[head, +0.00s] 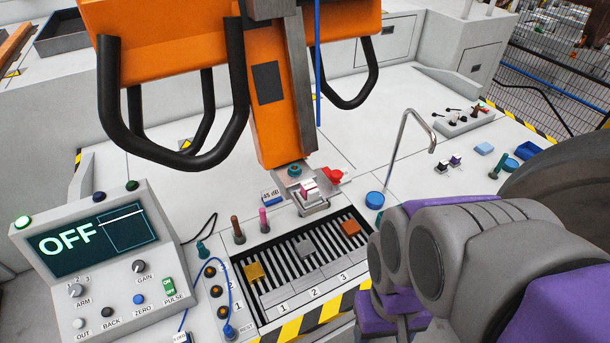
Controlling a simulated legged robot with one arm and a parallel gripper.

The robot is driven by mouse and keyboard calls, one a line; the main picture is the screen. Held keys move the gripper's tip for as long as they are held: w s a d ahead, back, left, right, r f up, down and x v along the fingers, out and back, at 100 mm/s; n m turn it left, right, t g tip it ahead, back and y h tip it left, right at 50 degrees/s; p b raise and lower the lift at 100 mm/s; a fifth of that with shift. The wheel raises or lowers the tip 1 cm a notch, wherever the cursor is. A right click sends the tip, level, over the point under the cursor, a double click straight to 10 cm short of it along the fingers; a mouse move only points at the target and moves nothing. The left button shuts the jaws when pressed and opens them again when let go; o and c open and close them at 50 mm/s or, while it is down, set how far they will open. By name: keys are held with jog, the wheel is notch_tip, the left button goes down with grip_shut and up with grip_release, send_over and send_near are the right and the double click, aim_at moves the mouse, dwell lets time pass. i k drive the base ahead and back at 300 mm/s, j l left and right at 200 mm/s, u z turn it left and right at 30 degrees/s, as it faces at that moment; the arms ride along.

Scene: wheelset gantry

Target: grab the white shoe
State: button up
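No plainly shoe-shaped thing shows. A small whitish block with a pink part (309,188) sits in a metal holder (314,207) at the foot of the orange column. I cannot tell which of these is the white shoe. My grey and purple arm fills the lower right. My gripper is not visible.
A slatted tray (326,283) numbered 1 to 3 holds gold (254,271), grey (305,247) and copper (350,228) blocks. The orange gantry (180,55) with black handles hangs above. A bent metal pipe (400,140) rises mid-bench. A control panel (105,260) reads OFF.

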aim_at(314, 196)
jog(key=k+j, duration=0.15)
jog(key=j, duration=0.25)
jog(key=k+j, duration=0.15)
jog(key=j, duration=0.2)
jog(key=k+j+u, duration=0.1)
jog(key=j, duration=0.3)
